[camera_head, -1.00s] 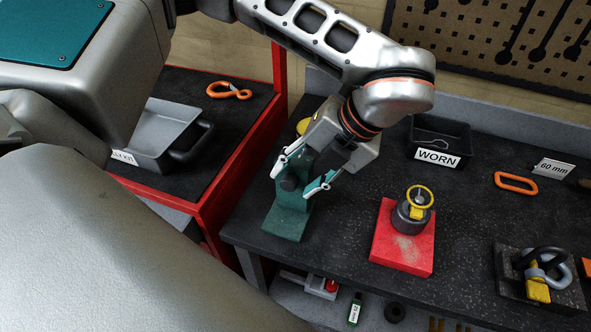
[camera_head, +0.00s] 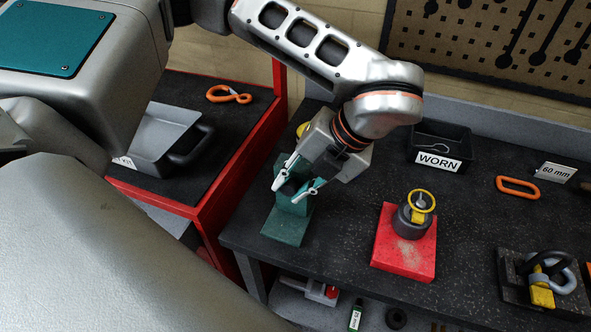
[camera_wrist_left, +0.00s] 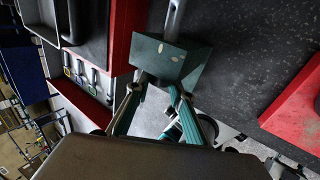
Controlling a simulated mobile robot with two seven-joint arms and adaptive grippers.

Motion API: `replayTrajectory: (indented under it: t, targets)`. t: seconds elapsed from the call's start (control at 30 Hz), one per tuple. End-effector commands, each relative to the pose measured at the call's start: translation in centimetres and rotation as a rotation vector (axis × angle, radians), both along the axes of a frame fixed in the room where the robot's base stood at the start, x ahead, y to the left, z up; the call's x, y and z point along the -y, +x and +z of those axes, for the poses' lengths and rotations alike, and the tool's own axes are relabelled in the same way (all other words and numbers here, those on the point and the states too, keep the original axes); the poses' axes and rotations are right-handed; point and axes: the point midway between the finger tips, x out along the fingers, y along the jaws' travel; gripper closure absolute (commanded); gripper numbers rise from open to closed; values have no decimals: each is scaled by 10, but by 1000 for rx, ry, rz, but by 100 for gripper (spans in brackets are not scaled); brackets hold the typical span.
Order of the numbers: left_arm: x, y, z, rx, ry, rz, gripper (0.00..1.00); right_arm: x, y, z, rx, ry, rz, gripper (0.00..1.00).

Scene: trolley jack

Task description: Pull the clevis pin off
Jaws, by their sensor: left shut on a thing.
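The green stand (camera_head: 287,225) is on the dark bench near its left front corner. My left gripper (camera_head: 293,189) is at its upper part, with its two fingers shut on the clevis pin there. The pin is small and dark and mostly hidden between the fingertips. In the left wrist view my fingertips (camera_wrist_left: 158,86) meet the near side of the green stand (camera_wrist_left: 170,58). A grey rod (camera_wrist_left: 175,18) shows beyond the stand there; I cannot tell whether it belongs to it. My right gripper is not in view.
A red block (camera_head: 405,250) with a grey fitting and yellow ring (camera_head: 421,199) stands to the right. A black tray labelled WORN (camera_head: 440,147) is behind. An orange link (camera_head: 517,187) and a dark block with a shackle (camera_head: 541,285) are further right. A red-edged cart (camera_head: 240,150) is left.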

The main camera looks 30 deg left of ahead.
Motion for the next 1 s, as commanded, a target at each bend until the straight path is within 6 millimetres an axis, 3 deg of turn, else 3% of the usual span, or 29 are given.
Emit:
replayTrajectory:
  t: [1.0]
  targets:
    - [10, -45, 0, -2, 2, 2, 100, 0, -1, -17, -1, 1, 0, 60]
